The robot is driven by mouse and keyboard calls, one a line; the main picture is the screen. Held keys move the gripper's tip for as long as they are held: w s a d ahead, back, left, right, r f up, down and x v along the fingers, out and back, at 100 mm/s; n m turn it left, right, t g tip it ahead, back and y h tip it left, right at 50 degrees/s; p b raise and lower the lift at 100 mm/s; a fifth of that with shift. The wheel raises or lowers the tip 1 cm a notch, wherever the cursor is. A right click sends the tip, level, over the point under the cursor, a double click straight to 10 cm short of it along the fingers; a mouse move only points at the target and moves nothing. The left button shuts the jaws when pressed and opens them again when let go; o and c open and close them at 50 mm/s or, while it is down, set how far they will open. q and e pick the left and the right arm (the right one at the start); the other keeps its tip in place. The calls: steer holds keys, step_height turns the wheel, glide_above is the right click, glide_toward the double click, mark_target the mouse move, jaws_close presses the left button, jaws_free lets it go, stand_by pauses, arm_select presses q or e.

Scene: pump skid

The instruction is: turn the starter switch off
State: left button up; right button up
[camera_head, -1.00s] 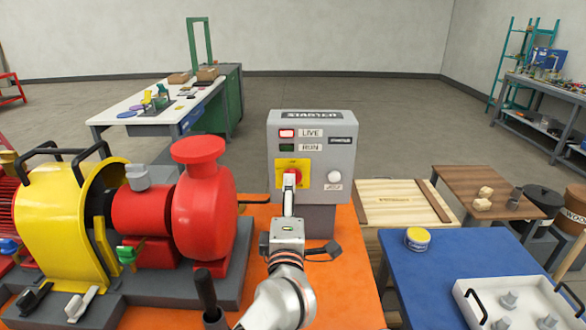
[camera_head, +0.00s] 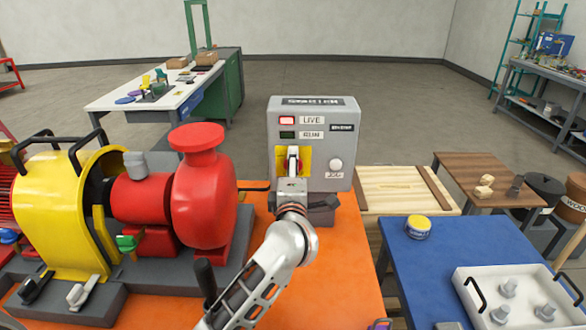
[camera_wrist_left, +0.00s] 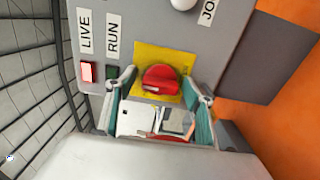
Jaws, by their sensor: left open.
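The grey starter box (camera_head: 347,115) stands at the back of the orange bench. Its red rotary switch (camera_wrist_left: 160,79) sits on a yellow plate (camera_head: 306,160). The lamp by the LIVE label (camera_head: 287,120) is lit red; the lamp by RUN (camera_head: 287,135) is dark green. My left gripper (camera_head: 292,160) is in front of the switch and mostly hides it in the head view. In the left wrist view its open fingers (camera_wrist_left: 163,88) are on either side of the red knob; whether they touch it I cannot tell. My right gripper is not in view.
A red pump (camera_head: 203,200) with a yellow guard (camera_head: 60,215) stands left of my arm. A white push button (camera_head: 336,165) is right of the switch. A wooden crate (camera_head: 400,190) and a blue table (camera_head: 440,260) are to the right. The orange bench (camera_head: 340,270) is mostly clear right of my arm.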

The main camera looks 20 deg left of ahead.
arm_select(q)
steer(key=c, duration=1.1)
